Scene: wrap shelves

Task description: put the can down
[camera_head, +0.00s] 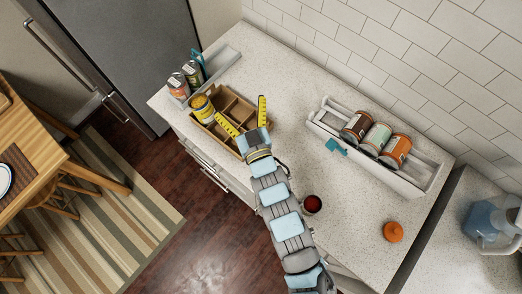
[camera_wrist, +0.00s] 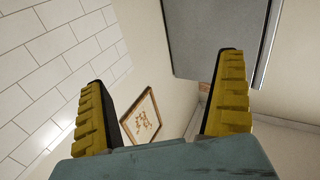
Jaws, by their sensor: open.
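My gripper (camera_head: 245,118) is open over the wooden divided box in the head view, its two yellow fingers spread wide. In the wrist view my gripper (camera_wrist: 165,105) has nothing between its fingers. A yellow can (camera_head: 203,109) stands at the left end of the wooden box (camera_head: 240,108), to the left of my left finger and apart from it. The other visible compartments look empty, though my gripper hides part of the box. No can shows in the wrist view.
A grey tray at the back left holds two cans (camera_head: 185,78). A white tray (camera_head: 411,180) at right holds three cans (camera_head: 376,138). A dark red round item (camera_head: 312,204) and an orange object (camera_head: 393,231) are near the counter's front. The counter's middle is clear.

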